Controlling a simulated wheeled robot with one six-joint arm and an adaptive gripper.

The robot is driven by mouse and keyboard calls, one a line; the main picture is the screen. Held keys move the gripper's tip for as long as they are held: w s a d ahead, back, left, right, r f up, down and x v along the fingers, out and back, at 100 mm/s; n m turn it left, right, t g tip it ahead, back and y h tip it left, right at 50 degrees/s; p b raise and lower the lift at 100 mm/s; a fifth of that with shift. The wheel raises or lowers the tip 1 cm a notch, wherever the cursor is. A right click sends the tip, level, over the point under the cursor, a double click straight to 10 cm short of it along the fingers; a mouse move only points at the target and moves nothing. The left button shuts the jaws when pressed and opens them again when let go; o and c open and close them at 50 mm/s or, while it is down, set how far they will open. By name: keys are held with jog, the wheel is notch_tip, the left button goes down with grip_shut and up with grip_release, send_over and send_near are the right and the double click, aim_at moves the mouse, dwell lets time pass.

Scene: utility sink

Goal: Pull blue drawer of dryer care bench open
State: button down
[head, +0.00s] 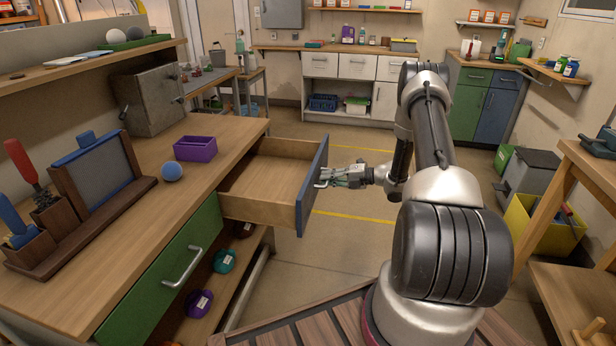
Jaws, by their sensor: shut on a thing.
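The blue drawer (312,184) of the wooden bench (110,262) stands pulled well out to the right. Its blue front faces right, and its wooden inside looks empty. My gripper (324,182) is at the outer side of the blue front, shut on the drawer's handle (322,177). The handle is small here and partly covered by the fingers. The green drawer (165,275) with a metal handle, nearer to me in the same bench, is shut.
A purple box (195,148) and a blue ball (172,172) lie on the bench top. A shelf below the green drawer holds several round items. Open floor (345,150) lies beyond my arm. A wooden stand (575,190) is at the right.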

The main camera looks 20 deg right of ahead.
jog(key=shift+f+v, duration=0.2)
jog(key=shift+v, duration=0.7)
jog(key=shift+f+v, duration=0.2)
jog(key=shift+v, duration=0.7)
jog(key=shift+d, duration=0.1)
jog(key=c, duration=1.5)
grip_release()
jog(key=v, duration=1.2)
